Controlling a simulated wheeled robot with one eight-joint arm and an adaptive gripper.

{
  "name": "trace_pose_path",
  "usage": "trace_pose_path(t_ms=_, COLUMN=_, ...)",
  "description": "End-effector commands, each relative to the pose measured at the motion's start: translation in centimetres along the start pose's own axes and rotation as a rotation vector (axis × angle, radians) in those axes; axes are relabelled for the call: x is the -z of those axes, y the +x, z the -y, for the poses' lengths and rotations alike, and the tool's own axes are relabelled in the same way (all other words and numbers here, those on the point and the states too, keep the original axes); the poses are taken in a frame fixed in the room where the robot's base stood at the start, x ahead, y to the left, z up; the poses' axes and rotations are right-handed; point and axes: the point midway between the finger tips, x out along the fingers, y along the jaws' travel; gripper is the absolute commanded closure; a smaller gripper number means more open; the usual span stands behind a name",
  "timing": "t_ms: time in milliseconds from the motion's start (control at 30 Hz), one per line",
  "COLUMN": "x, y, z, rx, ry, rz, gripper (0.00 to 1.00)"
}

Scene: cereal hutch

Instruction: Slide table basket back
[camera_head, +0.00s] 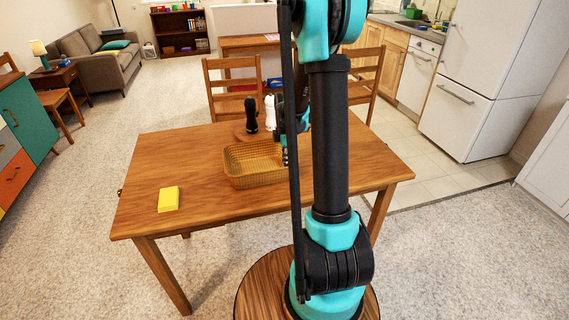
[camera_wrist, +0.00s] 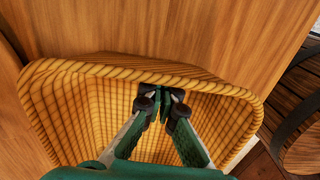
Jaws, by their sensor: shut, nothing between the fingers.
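The woven basket (camera_head: 240,171) stands on the wooden table (camera_head: 160,150), a little right of its middle, and looks empty. In the wrist view the basket (camera_wrist: 75,105) fills the lower part, with its rim running across the picture. My gripper (camera_wrist: 160,100) is shut with nothing between its fingers. Its fingertips are over the basket's inside, close to the wall at the upper side of that view; I cannot tell whether they touch it. In the head view my arm hides the basket's right end and most of the gripper.
A black bottle (camera_head: 251,114) and a white bottle (camera_head: 270,112) stand on a round board behind the basket. Wooden chairs (camera_head: 232,88) stand behind the table. The table's left side is mostly clear.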

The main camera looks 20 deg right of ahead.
Motion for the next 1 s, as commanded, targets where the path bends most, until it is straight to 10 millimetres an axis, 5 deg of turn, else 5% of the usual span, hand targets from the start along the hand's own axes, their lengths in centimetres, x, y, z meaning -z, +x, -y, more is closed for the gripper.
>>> trace_pose_path(t_ms=267, x=-2.3, y=0.0, z=0.0, rx=0.000, ry=0.005, rz=0.000, gripper=1.00)
trace_pose_path(t_ms=1000, x=-22.4, y=0.0, z=0.0, rx=0.000, ry=0.005, rz=0.000, gripper=1.00)
